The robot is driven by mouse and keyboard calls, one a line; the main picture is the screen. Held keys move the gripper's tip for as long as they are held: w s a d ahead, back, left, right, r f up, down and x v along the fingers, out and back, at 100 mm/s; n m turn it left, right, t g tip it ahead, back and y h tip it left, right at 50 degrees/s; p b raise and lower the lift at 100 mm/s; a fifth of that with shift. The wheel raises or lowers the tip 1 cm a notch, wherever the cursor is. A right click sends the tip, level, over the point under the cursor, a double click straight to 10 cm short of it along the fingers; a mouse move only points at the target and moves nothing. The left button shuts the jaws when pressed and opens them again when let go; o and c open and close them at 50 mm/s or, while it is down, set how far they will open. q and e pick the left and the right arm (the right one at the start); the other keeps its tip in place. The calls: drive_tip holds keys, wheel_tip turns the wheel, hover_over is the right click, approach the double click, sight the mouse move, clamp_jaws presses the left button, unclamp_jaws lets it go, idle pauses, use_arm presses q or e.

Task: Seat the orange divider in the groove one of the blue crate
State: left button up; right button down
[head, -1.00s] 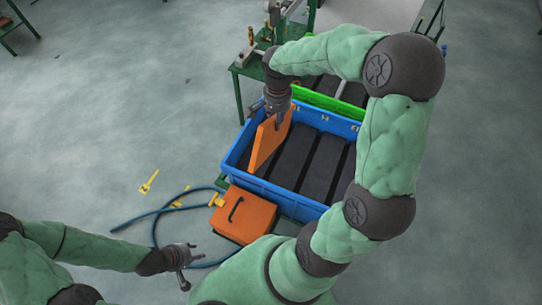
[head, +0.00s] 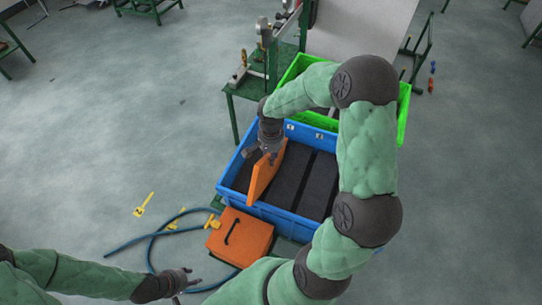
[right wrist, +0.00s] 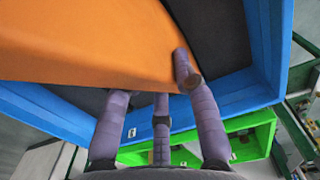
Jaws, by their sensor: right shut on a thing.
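The orange divider (head: 265,174) is a flat panel standing on edge in the left part of the blue crate (head: 284,219). In the right wrist view the divider (right wrist: 90,40) fills the upper left and the crate's wall (right wrist: 262,50) runs along the right. My right gripper (head: 266,153) is shut on the divider's upper far end. In the right wrist view its fingers (right wrist: 150,85) reach the divider's edge. The grooves and the divider's bottom edge cannot be made out. My left gripper (head: 186,280) is low at the left, away from the crate; its finger gap is unclear.
Dark slabs (head: 290,178) lie in the crate. A green crate (head: 403,118) stands behind it. An orange box (head: 240,238) and a blue hose (head: 150,248) lie in front. A green table (head: 247,88) with a fixture stands behind at the left.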

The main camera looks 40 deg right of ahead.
drive_tip(key=shift+f, duration=0.3)
drive_tip(key=c, duration=1)
unclamp_jaws()
drive_tip(key=shift+o, duration=0.2)
drive_tip(key=shift+r, duration=0.1)
wheel_tip(320, 180, up, 11)
drive_tip(key=shift+s+d, duration=0.25)
drive_tip(key=shift+d, duration=0.15)
drive_tip(key=shift+f, duration=0.2)
